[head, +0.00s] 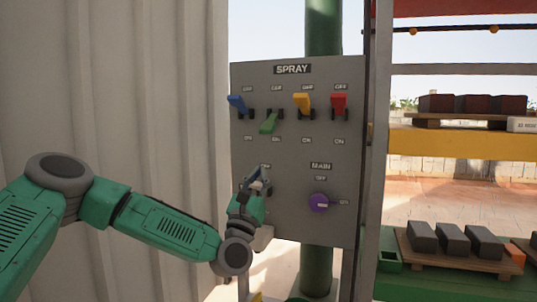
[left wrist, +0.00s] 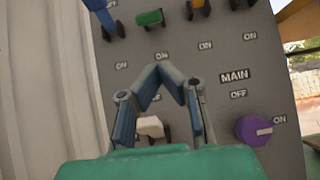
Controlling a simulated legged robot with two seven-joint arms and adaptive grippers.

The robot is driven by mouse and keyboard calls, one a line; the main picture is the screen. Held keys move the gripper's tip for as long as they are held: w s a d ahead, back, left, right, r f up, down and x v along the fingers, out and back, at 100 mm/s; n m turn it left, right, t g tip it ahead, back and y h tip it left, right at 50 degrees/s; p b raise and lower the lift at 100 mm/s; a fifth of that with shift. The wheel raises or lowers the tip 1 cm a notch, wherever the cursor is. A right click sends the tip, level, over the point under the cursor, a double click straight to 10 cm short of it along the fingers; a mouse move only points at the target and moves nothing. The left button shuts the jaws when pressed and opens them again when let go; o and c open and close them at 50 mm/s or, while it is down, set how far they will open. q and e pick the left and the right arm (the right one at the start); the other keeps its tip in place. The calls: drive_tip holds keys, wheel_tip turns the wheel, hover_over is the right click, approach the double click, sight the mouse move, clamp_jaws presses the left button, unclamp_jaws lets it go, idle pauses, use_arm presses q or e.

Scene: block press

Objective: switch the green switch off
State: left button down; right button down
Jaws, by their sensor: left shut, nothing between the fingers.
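The green switch (head: 269,123) is on the grey panel (head: 290,225), in the upper row under the SPRAY label. Its lever points down toward ON, while its neighbours point up toward OFF. It also shows at the top of the left wrist view (left wrist: 149,18). My left gripper (head: 258,181) is below the green switch in front of the panel, apart from it. In the left wrist view its fingertips (left wrist: 168,72) meet with nothing between them. My right gripper is not in view.
Blue (head: 238,105), yellow (head: 303,102) and red (head: 339,103) switches flank the green one. A purple MAIN knob (head: 318,203) sits lower right. A white switch (left wrist: 152,127) is partly hidden behind my left fingers. A corrugated wall (head: 130,90) stands left of the panel.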

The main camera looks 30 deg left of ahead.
sight(270, 123)
use_arm(q)
drive_tip(key=shift+s+a+r+n+y, duration=0.1)
drive_tip(key=shift+a+r+n+y, duration=0.2)
drive_tip(key=shift+r+n+y, duration=0.15)
drive_tip(key=x, duration=1)
drive_tip(key=shift+d, duration=0.1)
drive_tip(key=shift+s+r+g+h+p, duration=0.2)
drive_tip(key=shift+r+g+h+p, duration=0.1)
drive_tip(key=shift+p, duration=0.15)
drive_tip(key=shift+g, duration=0.3)
